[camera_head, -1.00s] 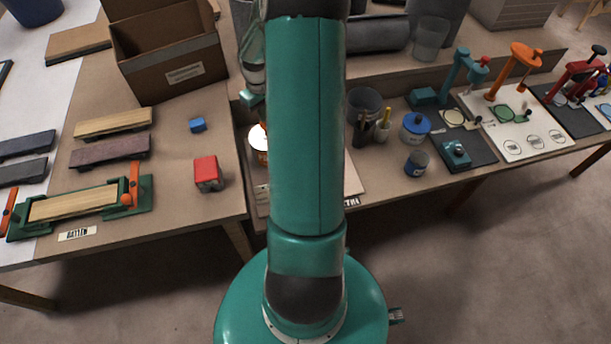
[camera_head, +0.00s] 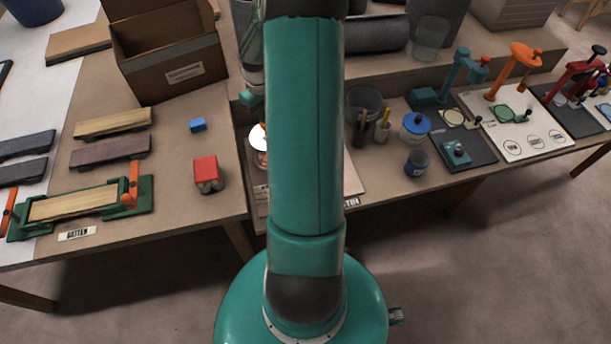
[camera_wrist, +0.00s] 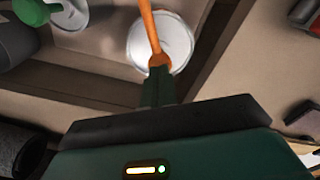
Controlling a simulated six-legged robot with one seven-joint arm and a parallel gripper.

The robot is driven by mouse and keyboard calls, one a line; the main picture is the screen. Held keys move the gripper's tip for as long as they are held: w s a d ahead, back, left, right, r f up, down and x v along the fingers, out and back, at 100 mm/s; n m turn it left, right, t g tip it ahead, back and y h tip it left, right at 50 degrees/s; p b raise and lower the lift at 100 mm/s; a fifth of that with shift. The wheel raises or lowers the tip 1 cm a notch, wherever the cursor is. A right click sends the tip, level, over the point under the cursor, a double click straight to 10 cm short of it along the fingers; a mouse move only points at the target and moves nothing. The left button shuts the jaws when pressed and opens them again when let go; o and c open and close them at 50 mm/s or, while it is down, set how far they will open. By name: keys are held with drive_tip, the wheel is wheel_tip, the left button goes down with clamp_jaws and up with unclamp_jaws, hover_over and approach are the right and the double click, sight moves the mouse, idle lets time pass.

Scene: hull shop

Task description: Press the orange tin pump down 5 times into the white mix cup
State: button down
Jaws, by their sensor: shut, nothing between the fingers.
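In the wrist view, my gripper (camera_wrist: 159,78) is shut, its dark green fingers together. The fingertips overlap the near end of the orange pump part (camera_wrist: 150,30) in the picture; I cannot tell whether they touch. Behind it is the round white top of the tin (camera_wrist: 178,42). In the head view, the tin (camera_head: 257,148) shows only as a sliver left of my arm, with a bit of orange above it. My gripper is hidden there. I cannot clearly make out the white mix cup in either view; it may be hidden behind my arm.
Right of my arm stand a blue-lidded tub (camera_head: 415,127) and a small blue-banded jar (camera_head: 416,163). A green-and-white item (camera_wrist: 75,14) shows in the wrist view.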

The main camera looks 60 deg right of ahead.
drive_tip(key=shift+f, duration=1.1)
drive_tip(key=shift+r, duration=1.5)
drive_tip(key=shift+f, duration=0.15)
drive_tip(key=shift+f, duration=1.35)
drive_tip(key=shift+r, duration=1.5)
drive_tip(key=shift+f, duration=0.15)
